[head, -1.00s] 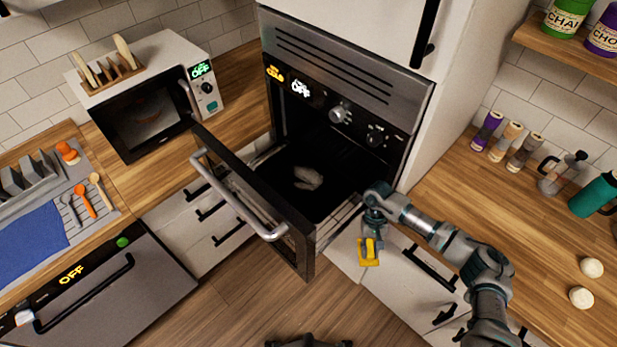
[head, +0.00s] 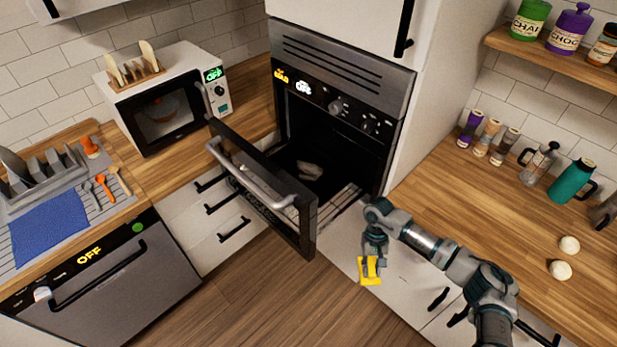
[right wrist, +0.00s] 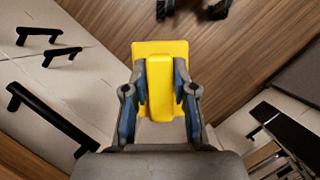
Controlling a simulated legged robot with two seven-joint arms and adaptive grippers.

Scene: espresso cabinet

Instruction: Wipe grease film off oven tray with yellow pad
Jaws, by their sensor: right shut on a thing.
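The yellow pad (head: 369,270) is in my right gripper (head: 369,262), which points down in front of the white drawers, right of the open oven. In the right wrist view the gripper's two fingers (right wrist: 160,95) are shut on the raised grip of the yellow pad (right wrist: 160,50). The dark oven tray (head: 325,188) is inside the oven, behind the open door, with a pale greyish patch (head: 310,170) on it. The door hides part of the tray. The pad is apart from the tray, outside the oven. My left gripper is not in view.
The oven door (head: 265,185) stands open at the left, with a long handle (head: 250,178). A wire rack (head: 340,200) shows at the oven's front. The right counter (head: 470,200) holds jars, a teal bottle (head: 572,180) and two pale round things. The floor in front is clear.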

